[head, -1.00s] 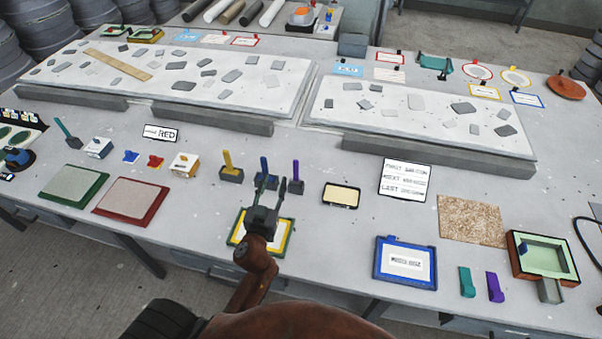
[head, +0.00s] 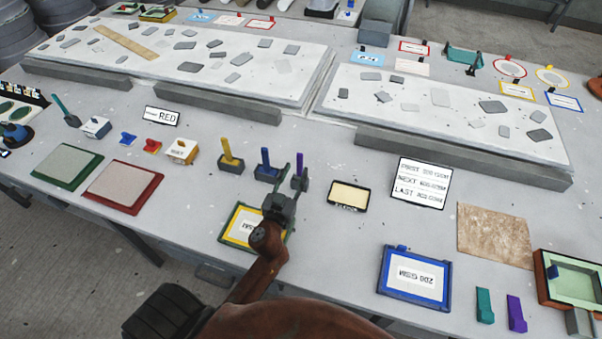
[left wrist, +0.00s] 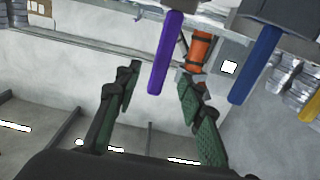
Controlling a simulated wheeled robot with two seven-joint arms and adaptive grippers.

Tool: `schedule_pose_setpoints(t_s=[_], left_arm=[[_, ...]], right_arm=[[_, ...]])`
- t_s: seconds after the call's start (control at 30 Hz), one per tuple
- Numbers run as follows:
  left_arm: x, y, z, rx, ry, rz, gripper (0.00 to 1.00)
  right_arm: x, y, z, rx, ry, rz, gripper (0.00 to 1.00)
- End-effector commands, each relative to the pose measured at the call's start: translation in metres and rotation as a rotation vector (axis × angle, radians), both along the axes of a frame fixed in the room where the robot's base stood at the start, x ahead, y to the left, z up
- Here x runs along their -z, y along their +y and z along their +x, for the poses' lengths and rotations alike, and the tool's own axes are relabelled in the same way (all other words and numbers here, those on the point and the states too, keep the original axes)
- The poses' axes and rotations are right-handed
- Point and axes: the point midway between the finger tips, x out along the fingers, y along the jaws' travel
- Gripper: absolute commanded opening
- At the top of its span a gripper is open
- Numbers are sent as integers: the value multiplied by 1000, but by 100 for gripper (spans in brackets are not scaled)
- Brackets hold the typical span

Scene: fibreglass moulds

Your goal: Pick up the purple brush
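The purple brush (head: 299,162) stands upright with its handle up, at the right end of a row with the blue brush (head: 265,159) and the yellow brush (head: 227,150). My left gripper (head: 284,184) is open and empty, close in front of the purple and blue brushes. In the left wrist view the purple handle (left wrist: 165,52) reaches between the two spread fingertips (left wrist: 158,78) in the picture; I cannot tell whether either finger touches it. The blue handle (left wrist: 255,65) is to the right, outside the fingers. My right gripper is not in view.
A yellow-framed plate (head: 228,228) lies under my left wrist. A small tan tray (head: 349,195) and a white sign (head: 421,184) are right of the brushes. A grey bar (head: 212,119) edges the slab behind. Bare table lies between bar and brushes.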

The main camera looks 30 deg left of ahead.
Motion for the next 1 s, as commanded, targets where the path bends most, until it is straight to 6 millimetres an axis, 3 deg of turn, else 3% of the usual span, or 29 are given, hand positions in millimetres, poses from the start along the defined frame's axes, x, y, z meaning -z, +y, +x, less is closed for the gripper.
schedule_pose_setpoints(t_s=[0.33, 0.67, 1.0], left_arm=[[4, 10, 45, 1, -1, 2, 36], [5, 11, 52, 0, 1, 0, 36], [5, 11, 52, 0, 1, 0, 13]], right_arm=[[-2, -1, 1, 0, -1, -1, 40], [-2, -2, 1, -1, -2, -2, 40], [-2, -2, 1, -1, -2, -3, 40]])
